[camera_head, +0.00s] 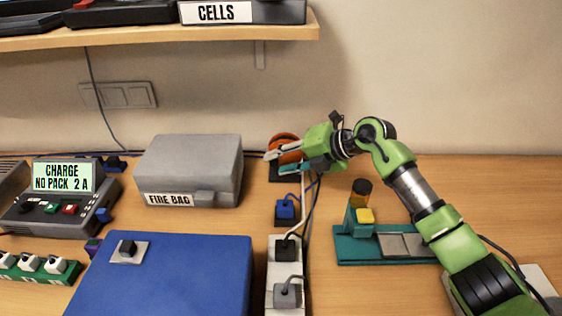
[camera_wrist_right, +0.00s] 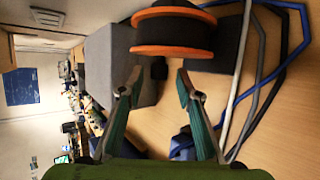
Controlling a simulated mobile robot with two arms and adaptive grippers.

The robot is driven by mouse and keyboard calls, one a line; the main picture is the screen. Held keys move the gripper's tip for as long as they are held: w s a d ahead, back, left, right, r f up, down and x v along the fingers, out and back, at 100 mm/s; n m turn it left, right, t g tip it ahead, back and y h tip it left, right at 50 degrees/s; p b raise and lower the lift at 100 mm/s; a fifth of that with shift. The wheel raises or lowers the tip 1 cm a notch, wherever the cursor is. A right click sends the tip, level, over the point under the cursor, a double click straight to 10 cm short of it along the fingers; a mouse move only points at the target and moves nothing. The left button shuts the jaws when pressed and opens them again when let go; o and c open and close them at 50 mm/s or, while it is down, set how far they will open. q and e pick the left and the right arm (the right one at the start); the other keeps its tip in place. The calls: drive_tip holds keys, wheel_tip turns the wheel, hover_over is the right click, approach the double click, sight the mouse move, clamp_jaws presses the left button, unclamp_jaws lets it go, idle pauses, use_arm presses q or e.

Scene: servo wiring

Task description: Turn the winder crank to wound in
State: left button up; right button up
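The winder (camera_head: 284,139) is an orange-rimmed reel on a dark base at the back of the bench, partly hidden behind my right gripper. In the right wrist view, the winder (camera_wrist_right: 173,36) shows orange rims around a dark drum. A small dark knob (camera_wrist_right: 158,69), probably the crank handle, sits below the drum, between and slightly beyond the fingertips. My right gripper (camera_head: 270,161) is open in front of the reel; its two fingers (camera_wrist_right: 157,82) are spread, with nothing held between them. The crank's turn position cannot be made out. My left gripper is not in view.
A grey fire bag box (camera_head: 190,165) stands just left of the winder. A power strip (camera_head: 284,270) with plugs and cables runs toward the front. A teal fixture (camera_head: 352,248) stands right, a blue case (camera_head: 170,280) front left, a charger (camera_head: 55,210) far left. A shelf (camera_head: 150,36) overhangs.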

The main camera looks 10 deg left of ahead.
drive_tip(key=v, duration=1.2)
drive_tip(key=shift+r, duration=0.1)
